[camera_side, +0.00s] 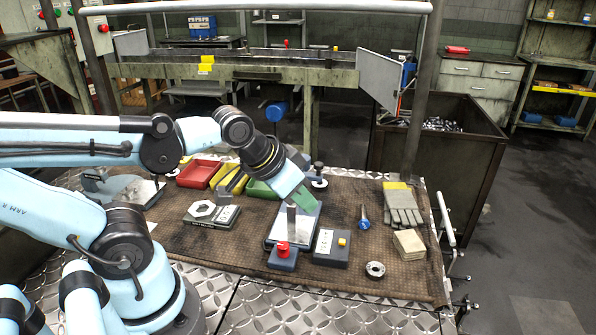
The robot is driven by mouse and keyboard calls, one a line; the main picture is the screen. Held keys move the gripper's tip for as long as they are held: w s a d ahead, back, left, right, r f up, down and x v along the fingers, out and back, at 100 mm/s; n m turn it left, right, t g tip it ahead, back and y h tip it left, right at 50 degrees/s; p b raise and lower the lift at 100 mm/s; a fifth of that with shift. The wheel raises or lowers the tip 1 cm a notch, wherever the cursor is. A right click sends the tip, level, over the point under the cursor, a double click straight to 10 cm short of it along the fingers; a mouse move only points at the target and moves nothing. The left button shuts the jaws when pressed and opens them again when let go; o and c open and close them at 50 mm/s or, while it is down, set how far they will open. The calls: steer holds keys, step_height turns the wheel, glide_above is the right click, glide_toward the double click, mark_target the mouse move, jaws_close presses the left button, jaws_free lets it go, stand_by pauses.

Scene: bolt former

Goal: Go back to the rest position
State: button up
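My gripper (298,199) is at the end of the light blue arm, pointing down and to the right. It is above or beside a grey upright post on a blue-edged plate (280,232) in the middle of the mat. Its green fingers are small here, and I cannot tell whether they are open or hold anything. A blue-headed bolt-like part (364,218) stands or lies on the mat to the right of the plate, apart from the gripper.
On the brown mat (335,285) are a red tray (200,174), a hexagon gauge block (212,215), a red-button box (283,257), a dark box (331,248), a metal ring (375,269), gloves (402,206) and pale pads (409,243). A dark scrap bin (437,155) stands behind right.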

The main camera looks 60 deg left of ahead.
mark_target(283, 245)
steer(key=shift+o, duration=1.2)
steer(key=shift+a+f+g, duration=0.15)
steer(key=shift+f+g, duration=0.15)
steer(key=shift+o, duration=0.5)
steer(key=f+g, duration=0.1)
steer(key=s+a+f+g, duration=0.1)
steer(key=f+g, duration=0.1)
steer(key=s+f+g, duration=0.1)
steer(key=f+g, duration=0.1)
steer(key=shift+s+a, duration=0.15)
steer(key=shift+s, duration=0.05)
steer(key=shift+s+a+f+g, duration=0.1)
steer(key=shift+s+f+g, duration=0.2)
steer(key=shift+g, duration=0.4)
steer(key=shift+f, duration=2.3)
steer(key=n, duration=1.8)
steer(key=m, duration=0.3)
steer(key=shift+m, duration=0.3)
steer(key=m, duration=1.4)
